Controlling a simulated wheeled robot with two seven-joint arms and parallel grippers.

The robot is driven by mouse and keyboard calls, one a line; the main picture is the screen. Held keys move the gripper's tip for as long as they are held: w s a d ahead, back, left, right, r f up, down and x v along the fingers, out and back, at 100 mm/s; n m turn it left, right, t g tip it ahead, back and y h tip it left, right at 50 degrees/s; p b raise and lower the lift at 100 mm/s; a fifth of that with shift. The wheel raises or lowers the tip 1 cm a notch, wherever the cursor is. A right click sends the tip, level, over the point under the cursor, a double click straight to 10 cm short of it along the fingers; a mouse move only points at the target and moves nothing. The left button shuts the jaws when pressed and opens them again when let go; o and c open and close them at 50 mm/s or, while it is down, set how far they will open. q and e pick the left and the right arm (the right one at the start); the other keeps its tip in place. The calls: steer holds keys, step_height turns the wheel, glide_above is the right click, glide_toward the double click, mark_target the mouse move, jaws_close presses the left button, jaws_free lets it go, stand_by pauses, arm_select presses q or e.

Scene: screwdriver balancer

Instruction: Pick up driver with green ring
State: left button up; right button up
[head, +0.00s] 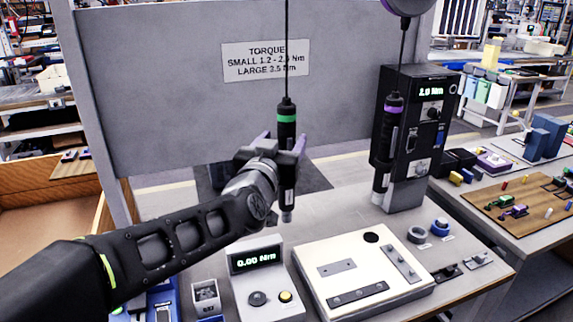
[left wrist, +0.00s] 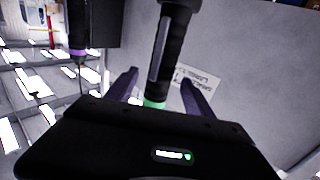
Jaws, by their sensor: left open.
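The driver with the green ring (head: 286,150) is black and hangs upright from a cable above the table. It also shows in the left wrist view (left wrist: 168,52), with its green ring low between the fingers. My left gripper (head: 285,145) is open around the driver's body, just below the green ring in the head view. One purple finger stands on each side of the driver, and gaps show between the fingers and the body in the left wrist view. My right gripper is not in view.
A driver with a purple ring (head: 387,140) hangs by the black torque unit (head: 411,165) reading 2.0 Nm. A meter (head: 257,277) reading 0.00 Nm and a white fixture plate (head: 385,245) are on the table. A grey panel (head: 170,90) stands behind the driver.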

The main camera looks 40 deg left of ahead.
arm_select(q)
steer(key=shift+w+a, duration=0.2)
steer(key=shift+w, duration=0.45)
steer(key=shift+w+a+p, duration=0.2)
steer(key=shift+w+p, duration=0.1)
steer(key=shift+w, duration=0.2)
steer(key=p+x, duration=0.1)
steer(key=x, duration=0.3)
steer(key=shift+c, duration=0.4)
jaws_close()
stand_by(0.5)
